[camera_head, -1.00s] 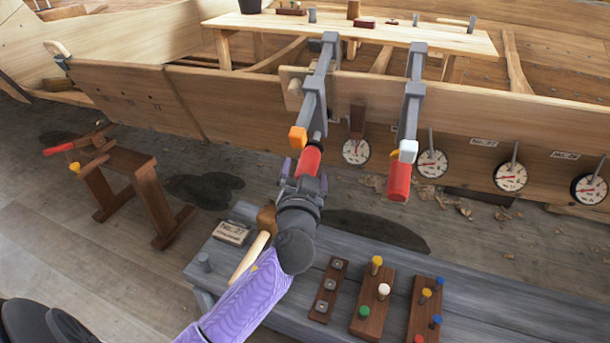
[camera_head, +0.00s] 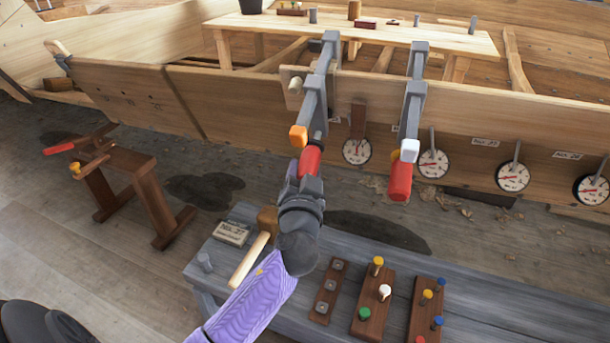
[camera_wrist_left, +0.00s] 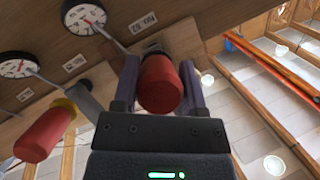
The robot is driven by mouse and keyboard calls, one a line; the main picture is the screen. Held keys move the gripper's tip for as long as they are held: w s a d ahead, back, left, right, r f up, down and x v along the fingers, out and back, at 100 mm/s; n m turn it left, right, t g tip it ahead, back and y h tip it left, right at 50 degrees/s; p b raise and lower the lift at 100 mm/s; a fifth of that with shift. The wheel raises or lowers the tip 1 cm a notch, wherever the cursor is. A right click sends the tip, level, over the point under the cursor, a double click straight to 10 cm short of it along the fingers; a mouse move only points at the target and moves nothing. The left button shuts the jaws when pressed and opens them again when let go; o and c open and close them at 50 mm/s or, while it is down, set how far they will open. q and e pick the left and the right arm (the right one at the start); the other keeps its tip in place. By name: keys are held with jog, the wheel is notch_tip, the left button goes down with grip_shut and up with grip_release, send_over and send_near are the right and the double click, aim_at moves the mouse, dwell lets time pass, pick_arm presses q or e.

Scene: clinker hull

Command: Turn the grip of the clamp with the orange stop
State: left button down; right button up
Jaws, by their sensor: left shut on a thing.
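The clamp with the orange stop (camera_head: 299,136) is a grey bar clamp (camera_head: 318,88) set over the edge of the plank. Its red grip (camera_head: 309,159) hangs at the lower end. My left gripper (camera_head: 307,172) is shut on this red grip from below. In the left wrist view the red grip (camera_wrist_left: 160,84) sits between the two purple fingers. A second clamp with a white stop (camera_head: 409,150) stands to the right, with its own red grip (camera_head: 400,182) free. My right gripper is not in view.
Dial gauges (camera_head: 433,163) hang along the hull plank (camera_head: 460,117). A grey bench (camera_head: 240,213) below holds a mallet (camera_head: 266,216), a number plate (camera_head: 232,233) and peg blocks (camera_head: 372,305).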

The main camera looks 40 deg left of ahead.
pick_arm(q)
jog(key=shift+f+m+y+b, duration=0.15)
jog(key=shift+m+y+b, duration=0.95)
jog(key=shift+b, duration=0.1)
jog(key=shift+m+y+b, duration=0.8)
jog(key=shift+y+b, duration=0.05)
jog(key=shift+y, duration=0.05)
jog(key=shift+r+m+b, duration=0.2)
jog(key=shift+m+b, duration=0.1)
jog(key=shift+r, duration=0.1)
jog(key=shift+c, duration=0.7)
grip_release()
jog(key=shift+s, duration=0.1)
